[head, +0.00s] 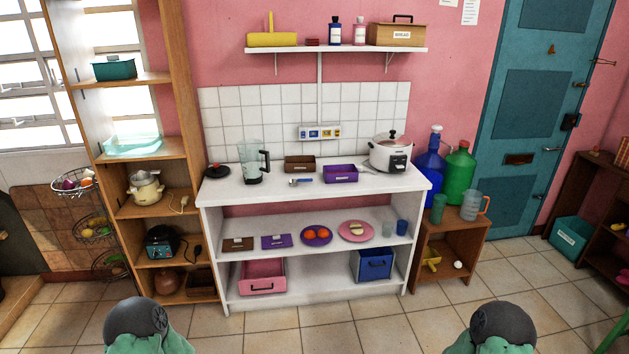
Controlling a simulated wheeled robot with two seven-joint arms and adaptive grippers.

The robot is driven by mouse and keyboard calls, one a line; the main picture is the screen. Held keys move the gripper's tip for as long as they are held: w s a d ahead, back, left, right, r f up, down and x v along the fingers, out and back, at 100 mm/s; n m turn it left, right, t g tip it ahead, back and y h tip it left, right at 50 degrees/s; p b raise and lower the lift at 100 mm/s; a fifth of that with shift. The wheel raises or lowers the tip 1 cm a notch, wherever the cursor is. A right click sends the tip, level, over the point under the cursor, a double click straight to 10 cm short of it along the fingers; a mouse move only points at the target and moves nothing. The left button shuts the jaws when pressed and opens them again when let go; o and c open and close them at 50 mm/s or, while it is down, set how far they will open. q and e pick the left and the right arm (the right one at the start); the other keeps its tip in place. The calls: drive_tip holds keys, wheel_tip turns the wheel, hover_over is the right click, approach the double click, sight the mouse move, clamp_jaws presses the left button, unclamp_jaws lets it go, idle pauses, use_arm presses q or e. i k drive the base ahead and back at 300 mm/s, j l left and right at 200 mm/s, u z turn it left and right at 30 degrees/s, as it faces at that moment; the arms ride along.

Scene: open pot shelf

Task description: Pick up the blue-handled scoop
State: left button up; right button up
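A small scoop with a blue handle (303,180) lies on top of the white counter (222,191) in the head view, near its front middle. Its light metal end points left. It lies in front of a brown box and just left of a purple box. It is small in the picture, so fine detail is hard to tell. Neither of my grippers is in view. Only rounded dark and green parts of my arms show at the bottom edge, well in front of the counter and far from the scoop.
Around the scoop stand a blender (253,167), a brown box (300,164), a purple box (340,174) and a rice cooker (391,153). A tall wooden shelf (185,130) stands left, and a low wooden stand (451,250) right. The tiled floor (310,325) before the counter is clear.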

sight(293, 182)
drive_tip(key=i+u, duration=0.2)
drive_tip(key=u, duration=0.25)
drive_tip(key=i+l+u, duration=0.15)
drive_tip(key=u, duration=0.3)
